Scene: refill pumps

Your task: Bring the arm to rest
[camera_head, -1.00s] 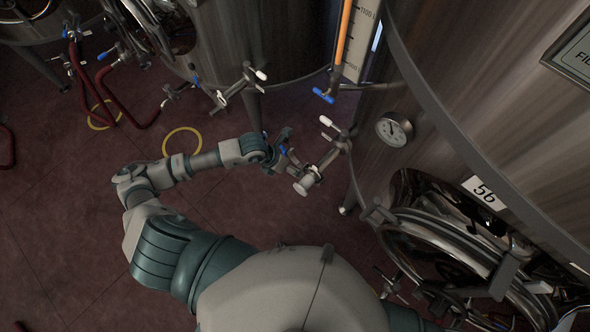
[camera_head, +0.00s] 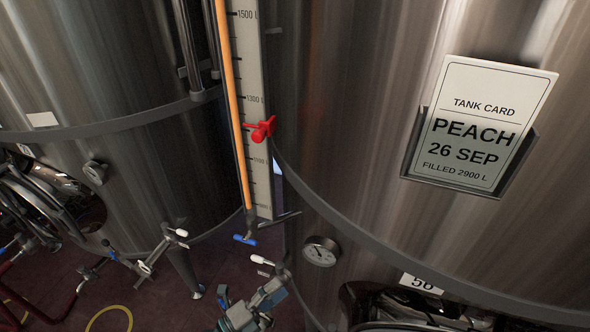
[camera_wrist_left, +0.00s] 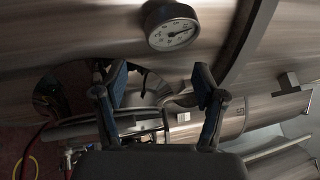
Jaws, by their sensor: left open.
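My left gripper (camera_head: 247,300) shows at the bottom edge of the head view, just below a white-handled valve (camera_head: 262,260) on the front tank. Most of my left arm is out of that view. In the left wrist view my left gripper (camera_wrist_left: 160,82) has its two blue-padded fingers spread wide, with nothing between them. A round dial gauge (camera_wrist_left: 172,26) is beyond the fingertips there, and a dial gauge also shows on the tank in the head view (camera_head: 321,251). I cannot tell if the gripper touches the valve. My right gripper is not in view.
A level gauge (camera_head: 256,95) with an orange column, red marker (camera_head: 262,129) and blue-handled valve (camera_head: 245,239) stands by the front tank (camera_head: 360,120). A tank card (camera_head: 470,130) reads PEACH. Another tank (camera_head: 130,150) stands left, with valves and red hoses low down.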

